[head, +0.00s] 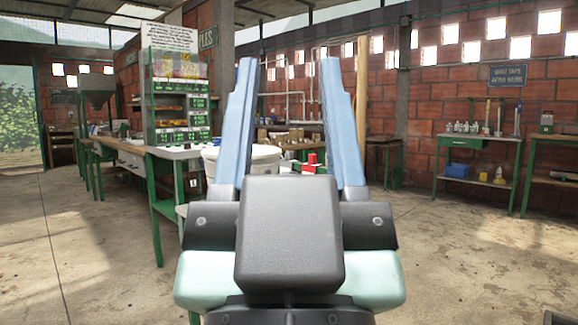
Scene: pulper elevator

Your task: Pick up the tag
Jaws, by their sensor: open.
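My gripper (289,66) is in the middle of the head view, pointing away from me. Its two blue fingers are spread wide apart with nothing between them. The fingers and the dark gripper body hide part of the room behind. I cannot make out a tag that I can name with certainty. Small dark label plates with pale green marks (198,104) are on a green rack at the left, well beyond my gripper, but they are too small to read.
A long counter on green legs (132,157) runs along the left. A white bucket (265,157) and red items (311,161) stand behind my fingers. A green-legged bench (462,140) with bottles stands at the right wall. The concrete floor is clear on both sides.

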